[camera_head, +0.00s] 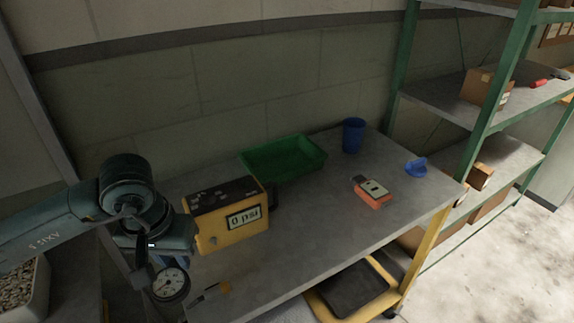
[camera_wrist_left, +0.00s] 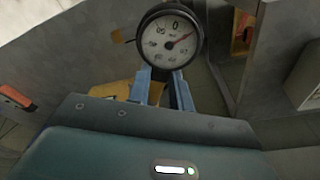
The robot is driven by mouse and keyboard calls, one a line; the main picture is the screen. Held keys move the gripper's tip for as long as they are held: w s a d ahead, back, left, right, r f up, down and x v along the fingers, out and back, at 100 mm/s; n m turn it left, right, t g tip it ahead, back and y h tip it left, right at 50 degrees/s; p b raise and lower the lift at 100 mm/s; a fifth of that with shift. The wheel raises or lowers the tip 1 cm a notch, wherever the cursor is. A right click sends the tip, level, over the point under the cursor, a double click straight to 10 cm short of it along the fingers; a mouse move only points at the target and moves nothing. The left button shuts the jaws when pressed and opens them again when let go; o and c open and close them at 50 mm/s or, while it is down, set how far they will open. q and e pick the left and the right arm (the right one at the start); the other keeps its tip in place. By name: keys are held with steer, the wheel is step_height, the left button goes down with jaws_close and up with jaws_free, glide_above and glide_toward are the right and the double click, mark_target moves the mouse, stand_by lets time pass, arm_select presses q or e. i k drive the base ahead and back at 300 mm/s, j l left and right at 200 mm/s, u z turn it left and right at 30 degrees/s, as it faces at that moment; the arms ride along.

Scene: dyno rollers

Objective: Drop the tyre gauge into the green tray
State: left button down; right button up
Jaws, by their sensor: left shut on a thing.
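The tyre gauge (camera_head: 171,285) has a round white dial with a black rim. My left gripper (camera_head: 152,264) is shut on it at the near left end of the grey table. In the left wrist view the dial (camera_wrist_left: 169,41) faces the camera, beyond the blue fingers of my left gripper (camera_wrist_left: 166,86). The green tray (camera_head: 285,159) lies at the back of the table against the wall, apart from the gauge, and looks empty. My right gripper is not in view.
A yellow box reading "0 psi" (camera_head: 232,217) stands between my left gripper and the tray. A blue cup (camera_head: 353,136), an orange and grey device (camera_head: 373,191) and a blue object (camera_head: 416,168) are to the right. The table's middle is clear. Green-framed shelving (camera_head: 495,90) stands at the right.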

mark_target(286, 163)
steer(key=i+l+z, duration=0.7)
steer(key=l, duration=0.1)
